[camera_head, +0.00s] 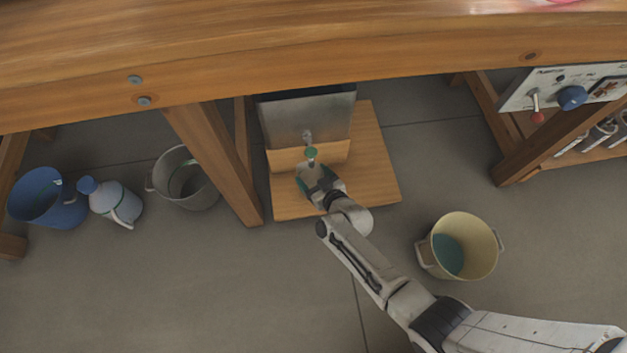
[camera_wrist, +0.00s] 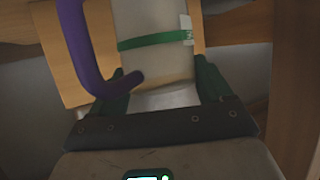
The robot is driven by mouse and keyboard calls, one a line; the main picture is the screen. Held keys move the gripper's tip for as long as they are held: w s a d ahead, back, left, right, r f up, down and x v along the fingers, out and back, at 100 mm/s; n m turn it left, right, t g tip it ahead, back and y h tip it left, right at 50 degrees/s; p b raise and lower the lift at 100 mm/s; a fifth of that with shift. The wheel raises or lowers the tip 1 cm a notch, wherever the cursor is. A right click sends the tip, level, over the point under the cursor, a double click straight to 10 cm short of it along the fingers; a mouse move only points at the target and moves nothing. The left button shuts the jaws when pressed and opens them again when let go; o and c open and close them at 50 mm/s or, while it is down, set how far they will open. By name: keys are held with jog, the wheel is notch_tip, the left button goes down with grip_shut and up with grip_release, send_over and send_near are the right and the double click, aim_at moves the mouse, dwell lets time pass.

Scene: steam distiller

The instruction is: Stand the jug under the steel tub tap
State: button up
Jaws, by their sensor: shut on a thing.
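The steel tub (camera_head: 305,118) stands under the bench at the back of a low wooden stand (camera_head: 372,165). Its small tap (camera_head: 308,137) sticks out at the front, with a green part (camera_head: 311,152) by it. My gripper (camera_head: 318,186) is just in front of the tap, over the stand. In the wrist view my gripper (camera_wrist: 163,88) is shut on the jug (camera_wrist: 155,60), a pale body with a green band, a white tag and a purple handle (camera_wrist: 80,45) on the left. My gripper mostly hides the jug in the head view. I cannot tell whether the jug touches the stand.
A bench leg (camera_head: 215,160) stands close left of the stand. Farther left are a grey bucket (camera_head: 190,190), a white-and-blue jug (camera_head: 115,203) and a blue bucket (camera_head: 45,200). A cream bucket (camera_head: 475,235) stands right of my arm. A control panel (camera_head: 560,85) is at upper right.

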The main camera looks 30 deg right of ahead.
jog(key=shift+f, duration=0.55)
jog(key=shift+f, duration=0.1)
jog(key=shift+f+b, duration=0.15)
jog(key=shift+b, duration=0.2)
jog(key=o, duration=1.6)
jog(key=shift+r, duration=0.2)
jog(key=shift+s+r+p, duration=0.15)
jog(key=shift+s+p, duration=0.05)
jog(key=shift+p, duration=0.15)
jog(key=a+p+v, duration=0.1)
jog(key=p+v, duration=0.3)
jog(key=v, duration=0.7)
jog(key=shift+s+d, duration=0.3)
jog(key=shift+d, duration=0.2)
